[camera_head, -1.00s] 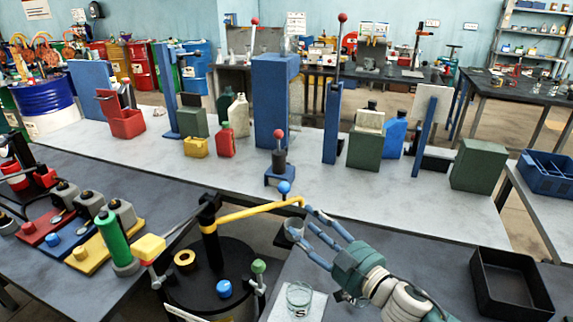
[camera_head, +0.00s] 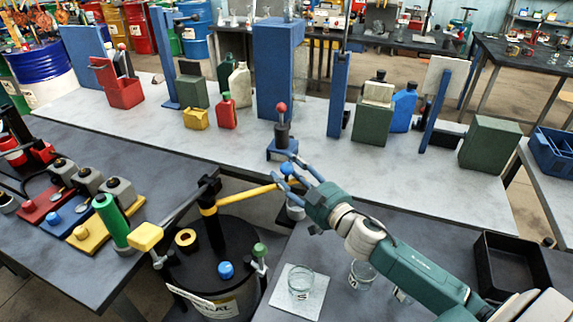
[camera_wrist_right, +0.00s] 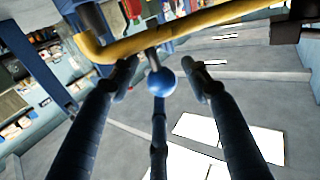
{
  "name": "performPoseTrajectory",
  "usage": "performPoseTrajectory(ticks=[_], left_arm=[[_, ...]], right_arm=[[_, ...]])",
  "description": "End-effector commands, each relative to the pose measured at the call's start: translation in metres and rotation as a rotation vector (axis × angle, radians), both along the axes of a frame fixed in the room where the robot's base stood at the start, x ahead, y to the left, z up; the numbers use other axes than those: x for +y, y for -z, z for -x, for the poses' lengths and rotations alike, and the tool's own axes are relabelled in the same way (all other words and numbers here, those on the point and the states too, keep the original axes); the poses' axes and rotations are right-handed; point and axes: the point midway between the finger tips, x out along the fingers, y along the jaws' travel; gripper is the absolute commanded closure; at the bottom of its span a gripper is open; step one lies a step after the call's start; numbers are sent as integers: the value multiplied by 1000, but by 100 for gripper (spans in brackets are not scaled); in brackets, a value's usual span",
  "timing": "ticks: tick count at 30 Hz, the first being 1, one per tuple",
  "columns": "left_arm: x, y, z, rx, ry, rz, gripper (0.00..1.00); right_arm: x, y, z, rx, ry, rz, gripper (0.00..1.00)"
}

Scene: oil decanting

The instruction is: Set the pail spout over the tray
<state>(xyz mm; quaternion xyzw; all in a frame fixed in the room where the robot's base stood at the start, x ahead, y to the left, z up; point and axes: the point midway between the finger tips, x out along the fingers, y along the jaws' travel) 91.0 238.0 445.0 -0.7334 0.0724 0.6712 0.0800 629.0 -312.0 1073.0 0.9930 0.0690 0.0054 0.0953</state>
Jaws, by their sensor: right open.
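A blue ball knob (camera_head: 287,168) is by the spout's outer end. My right gripper (camera_head: 290,174) is open there, its fingers partly hiding the spout's end. In the right wrist view the blue knob (camera_wrist_right: 162,82) sits between the spread fingers, just below the yellow spout (camera_wrist_right: 190,27); I cannot tell whether they touch it. A black open tray (camera_head: 487,275) is at right, away from the spout. My left gripper is not in view.
A glass beaker (camera_head: 301,283) stands on a pale square plate (camera_head: 318,300) right of the pail, with another beaker (camera_head: 362,272) beside it. A red-knobbed device (camera_head: 281,140) stands just beyond the spout's end. The table left of the black tray is partly clear.

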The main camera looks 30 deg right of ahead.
Motion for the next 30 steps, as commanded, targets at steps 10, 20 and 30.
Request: performPoseTrajectory(ticks=[10,20,30], left_arm=[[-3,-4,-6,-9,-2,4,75],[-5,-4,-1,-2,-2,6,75],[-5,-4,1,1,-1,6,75]], right_arm=[[3,0,-14,0,-1,1,53],[2,0,-13,0,-1,0,96],[6,0,-16,0,5,-2,100]])
